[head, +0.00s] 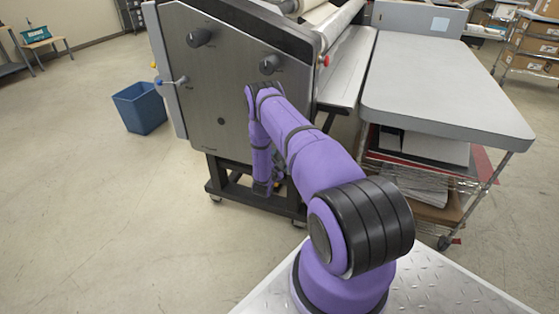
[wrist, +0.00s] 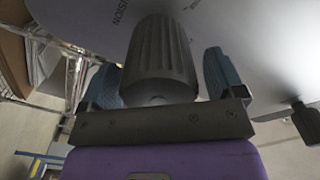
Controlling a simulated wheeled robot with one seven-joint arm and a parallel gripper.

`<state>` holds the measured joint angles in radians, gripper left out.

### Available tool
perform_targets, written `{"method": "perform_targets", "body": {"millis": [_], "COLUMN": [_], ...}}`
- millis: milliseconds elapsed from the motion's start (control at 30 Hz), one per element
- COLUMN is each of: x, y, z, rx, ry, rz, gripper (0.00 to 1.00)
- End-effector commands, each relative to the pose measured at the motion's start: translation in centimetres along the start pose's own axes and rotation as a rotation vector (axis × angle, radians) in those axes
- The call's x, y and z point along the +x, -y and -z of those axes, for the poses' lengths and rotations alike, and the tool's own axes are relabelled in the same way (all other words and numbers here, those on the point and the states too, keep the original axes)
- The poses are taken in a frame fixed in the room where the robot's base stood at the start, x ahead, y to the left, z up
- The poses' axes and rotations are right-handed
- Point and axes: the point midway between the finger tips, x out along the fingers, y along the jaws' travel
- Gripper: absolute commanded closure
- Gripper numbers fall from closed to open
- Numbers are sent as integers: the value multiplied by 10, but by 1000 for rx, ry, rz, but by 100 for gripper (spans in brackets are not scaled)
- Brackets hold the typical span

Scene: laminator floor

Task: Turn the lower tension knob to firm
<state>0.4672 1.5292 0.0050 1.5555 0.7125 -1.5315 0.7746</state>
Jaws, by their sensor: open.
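A dark ribbed knob (wrist: 162,48) stands out from the grey machine panel (wrist: 235,35) in the wrist view, with part of the printed word "TENSION" beside it. My gripper (wrist: 160,68) is open, with one blue-padded finger on each side of this knob. I cannot tell whether either pad touches it. The knob's pointer or setting does not show. In the head view, my arm reaches down in front of the laminator's side panel (head: 205,90) and hides the lower part there.
Two other black knobs, upper left (head: 199,38) and upper right (head: 269,64), sit higher on the panel. A blue-tipped handle (head: 175,81) sticks out at its left edge. A blue bin (head: 140,107) stands left; a grey table (head: 440,85) stands right.

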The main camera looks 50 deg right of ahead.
Motion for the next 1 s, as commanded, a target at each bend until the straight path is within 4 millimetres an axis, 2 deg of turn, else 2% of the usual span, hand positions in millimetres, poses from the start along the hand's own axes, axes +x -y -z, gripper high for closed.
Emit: {"method": "perform_targets", "body": {"millis": [133,433,467,600,667,1000], "x": [10,11,11,11,11,11], "y": [0,0,0,0,0,1], "z": [0,0,0,0,0,0], "rx": [1,0,0,0,0,-39], "ry": [-1,0,0,0,0,1], "rz": [0,0,0,0,0,1], "gripper": [12,12,17,49,61,61]}}
